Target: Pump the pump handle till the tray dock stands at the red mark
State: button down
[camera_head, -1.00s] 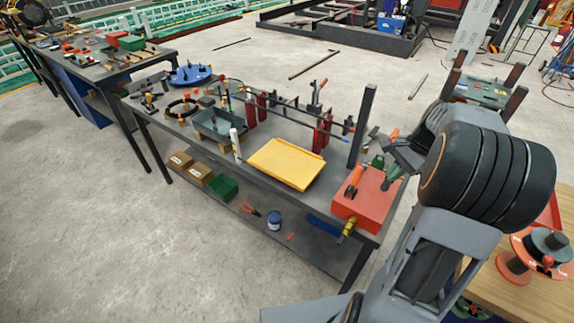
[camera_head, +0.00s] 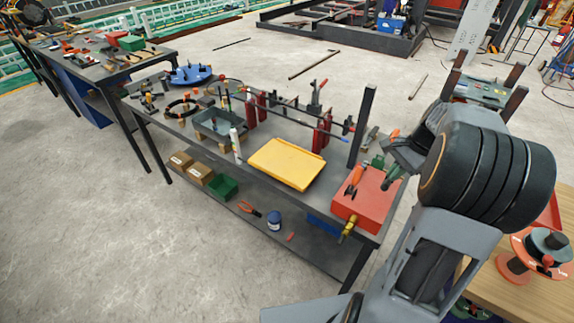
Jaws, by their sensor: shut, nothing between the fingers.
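A yellow tray-like plate (camera_head: 287,164) lies on the grey workbench, slightly tilted in the picture. Behind it stands a lever with a red grip (camera_head: 319,86); I cannot tell whether it is the pump handle. A dark upright post (camera_head: 362,126) rises at the bench's right end. I cannot make out a red mark, and I cannot tell which part is the tray dock. My gripper (camera_head: 400,153) shows as a dark end piece beyond my arm's big black joint, above the bench's right end. It is shut and empty, partly hidden by my arm.
A red box (camera_head: 366,198) with orange- and green-handled tools is at the bench's right end. A grey bin (camera_head: 216,127), a white tube (camera_head: 236,143) and red cylinders (camera_head: 321,134) crowd the bench. Left floor is clear.

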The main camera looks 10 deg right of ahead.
aim_at(387, 189)
jog(key=shift+s+a+f+b, duration=0.1)
jog(key=shift+a+f+b, duration=0.1)
jog(key=shift+f, duration=0.15)
jog(key=shift+s+a+f+b, duration=0.1)
jog(key=shift+f+b, duration=0.1)
jog(key=shift+f, duration=0.1)
jog(key=shift+f, duration=0.1)
jog(key=shift+s+a+f+b, duration=0.15)
jog(key=shift+s+f+b, duration=0.15)
jog(key=shift+f, duration=0.2)
dwell(0.4)
jog(key=shift+s+a+f+b, duration=0.2)
jog(key=shift+f+b, duration=0.25)
jog(key=shift+f, duration=0.35)
jog(key=shift+s+a+f+b, duration=0.2)
jog(key=shift+f+b, duration=0.15)
jog(key=shift+f, duration=0.25)
